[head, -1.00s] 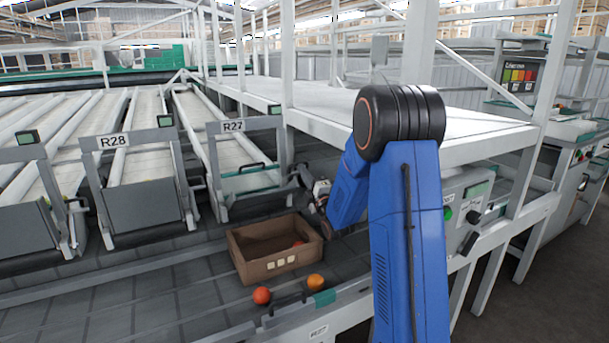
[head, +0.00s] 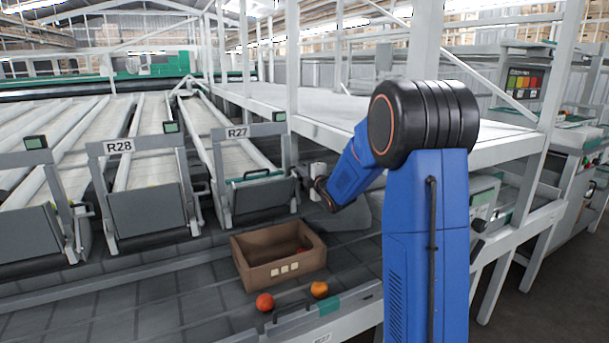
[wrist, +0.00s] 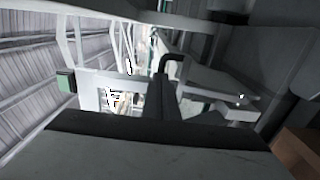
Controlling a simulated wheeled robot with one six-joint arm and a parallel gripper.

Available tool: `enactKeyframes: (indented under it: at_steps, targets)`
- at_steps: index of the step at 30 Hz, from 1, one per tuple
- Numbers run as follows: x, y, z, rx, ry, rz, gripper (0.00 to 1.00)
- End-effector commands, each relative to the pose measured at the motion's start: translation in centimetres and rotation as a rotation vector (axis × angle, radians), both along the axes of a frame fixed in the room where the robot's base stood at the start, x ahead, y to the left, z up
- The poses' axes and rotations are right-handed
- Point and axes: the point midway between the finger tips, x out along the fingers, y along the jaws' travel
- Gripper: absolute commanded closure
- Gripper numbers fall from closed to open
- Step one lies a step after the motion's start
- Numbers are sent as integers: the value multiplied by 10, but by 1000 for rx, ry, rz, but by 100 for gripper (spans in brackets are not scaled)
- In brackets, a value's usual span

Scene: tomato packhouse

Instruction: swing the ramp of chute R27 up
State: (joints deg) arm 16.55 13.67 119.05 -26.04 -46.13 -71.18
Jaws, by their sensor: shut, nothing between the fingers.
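Chute R27 (head: 210,155) carries its R27 sign on the crossbar in the head view. Its ramp (head: 262,199) stands up as a grey panel across the chute's lower end, much like the panel of the neighbouring chute R28. A black handle (head: 257,173) runs along the ramp's top edge. My gripper (head: 299,174) is shut and empty beside the ramp's right end. Its fingertips are small and partly hidden in the head view; I cannot tell whether they touch the ramp. The wrist view shows grey metal very close.
A brown crate (head: 282,262) with red fruit in it stands on the dark belt below the ramp. A red tomato (head: 265,302) and an orange one (head: 319,289) lie in front of it. White frame posts and a shelf (head: 350,120) stand close around my arm.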

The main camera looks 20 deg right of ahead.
Motion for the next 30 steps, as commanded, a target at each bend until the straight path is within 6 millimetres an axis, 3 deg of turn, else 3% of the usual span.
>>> enactKeyframes:
  at_steps: [8,30]
  targets:
    - [19,1,1,-6,129,1,100]
    - [66,3,-9,-4,123,1,100]
